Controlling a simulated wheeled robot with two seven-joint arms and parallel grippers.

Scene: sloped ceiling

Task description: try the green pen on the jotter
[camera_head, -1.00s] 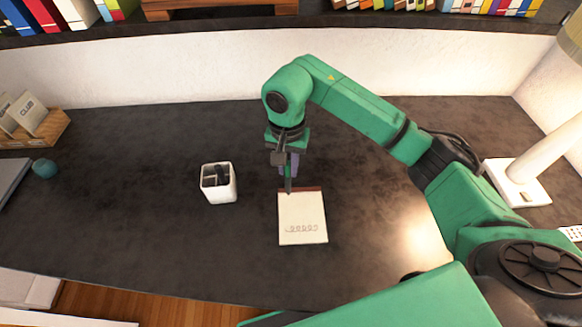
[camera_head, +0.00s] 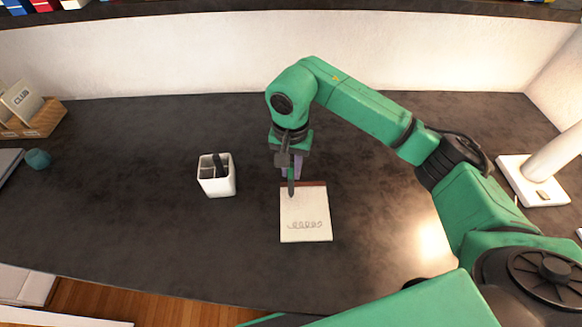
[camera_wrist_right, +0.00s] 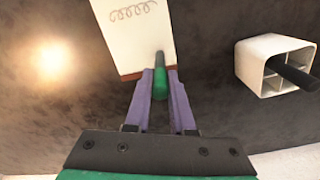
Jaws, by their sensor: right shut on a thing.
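The jotter (camera_head: 305,207) lies flat on the dark desk, with a cream page, a brown band along its far edge and a looped scribble near its near edge. My right gripper (camera_head: 291,172) is above the jotter's far edge, pointing down. In the right wrist view its purple fingers (camera_wrist_right: 160,98) are shut on the green pen (camera_wrist_right: 160,84), whose dark end reaches over the page by the brown band. I cannot tell whether the tip touches the paper. In the head view the pen shows as a dark stick (camera_head: 291,187). My left gripper is not in view.
A white divided pen cup (camera_head: 217,182) stands left of the jotter with a dark pen in it; it also shows in the right wrist view (camera_wrist_right: 262,70). A lamp base (camera_head: 530,182) is at the right. A teal ball-like object (camera_head: 38,159) and wooden card holder (camera_head: 42,122) are at the left.

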